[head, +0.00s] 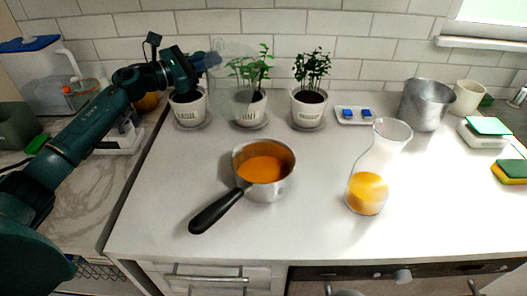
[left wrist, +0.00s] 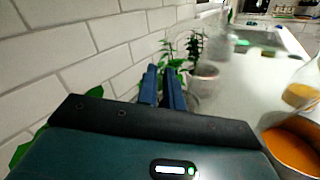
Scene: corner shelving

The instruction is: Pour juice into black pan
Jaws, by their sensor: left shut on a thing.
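A steel saucepan (head: 280,187) with a long black handle stands mid-counter, holding orange liquid (head: 262,169); part of it shows at the lower right of the left wrist view (left wrist: 300,140). A clear glass carafe (head: 371,170) with orange juice (head: 367,194) at its bottom stands upright to the right of the pan. My left gripper (head: 211,61) is at the back left, above the potted plants, its fingers close together in the left wrist view (left wrist: 163,84). It is shut on a faint, clear glass vessel (head: 236,75), whose outline is hard to make out. My right gripper is out of view.
Several potted plants (head: 309,107) line the tiled back wall. A small tray (head: 345,121) with blue blocks, a metal pot (head: 426,106), a cream cup (head: 467,98) and sponges (head: 510,172) stand at the right. The counter's front is clear.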

